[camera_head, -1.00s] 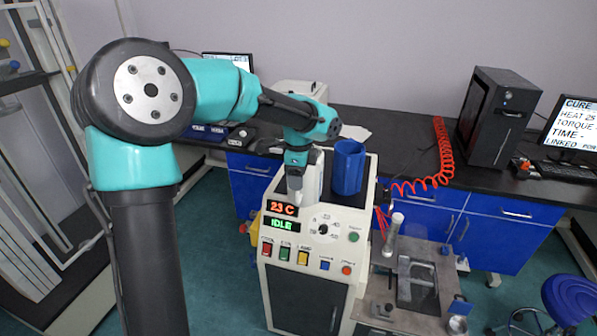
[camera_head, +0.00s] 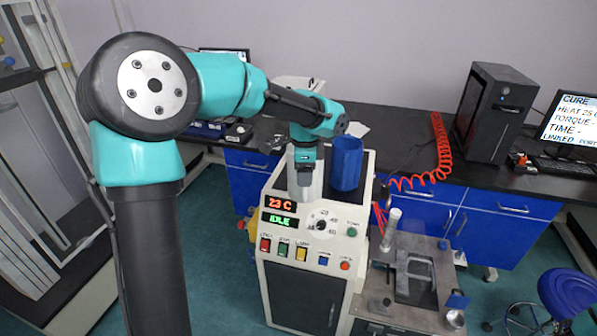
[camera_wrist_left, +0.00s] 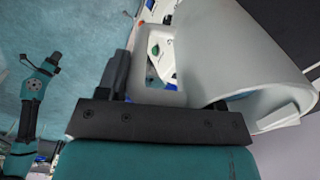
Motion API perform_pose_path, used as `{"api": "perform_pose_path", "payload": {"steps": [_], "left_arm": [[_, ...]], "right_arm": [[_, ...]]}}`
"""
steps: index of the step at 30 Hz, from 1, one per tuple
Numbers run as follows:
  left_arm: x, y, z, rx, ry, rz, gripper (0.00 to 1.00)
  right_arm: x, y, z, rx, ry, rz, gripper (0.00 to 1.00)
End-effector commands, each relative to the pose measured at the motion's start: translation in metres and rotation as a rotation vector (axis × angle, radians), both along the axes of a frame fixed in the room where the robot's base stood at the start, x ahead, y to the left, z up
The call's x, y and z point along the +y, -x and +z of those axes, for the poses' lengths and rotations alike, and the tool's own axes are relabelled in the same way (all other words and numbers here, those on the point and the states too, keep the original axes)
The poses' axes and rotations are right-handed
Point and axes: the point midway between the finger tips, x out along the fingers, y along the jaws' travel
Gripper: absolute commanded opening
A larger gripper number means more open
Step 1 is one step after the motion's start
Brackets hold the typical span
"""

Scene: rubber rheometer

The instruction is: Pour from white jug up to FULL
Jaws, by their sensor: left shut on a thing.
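The white jug (camera_wrist_left: 235,50) fills much of the left wrist view, with its loop handle (camera_wrist_left: 172,98) at my left gripper (camera_wrist_left: 165,92). The gripper is shut on the handle. In the head view, the left gripper (camera_head: 306,172) is above the machine's top, with the pale jug (camera_head: 294,182) partly hidden behind it. A blue cylindrical container (camera_head: 346,165) stands upright just right of the jug. No FULL mark and no jug contents can be made out. A teal arm, seemingly my right one, shows small in the left wrist view; its jaws are unclear.
The rheometer's panel (camera_head: 310,233) reads 23 C and IDLE. A metal fixture (camera_head: 413,275) with an upright cylinder (camera_head: 391,230) stands right of the machine. A coiled red hose (camera_head: 440,150) and a black computer case (camera_head: 494,112) are on the bench behind.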

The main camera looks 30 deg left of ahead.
Motion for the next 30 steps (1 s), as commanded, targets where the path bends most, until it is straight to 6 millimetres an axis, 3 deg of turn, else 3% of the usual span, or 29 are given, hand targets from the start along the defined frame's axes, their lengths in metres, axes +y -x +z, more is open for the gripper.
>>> {"api": "perform_pose_path", "payload": {"steps": [30], "left_arm": [[-0.103,-0.022,0.011,-0.007,0.001,0.927,0.00]], "right_arm": [[0.000,0.000,0.000,0.000,0.000,0.000,0.00]]}}
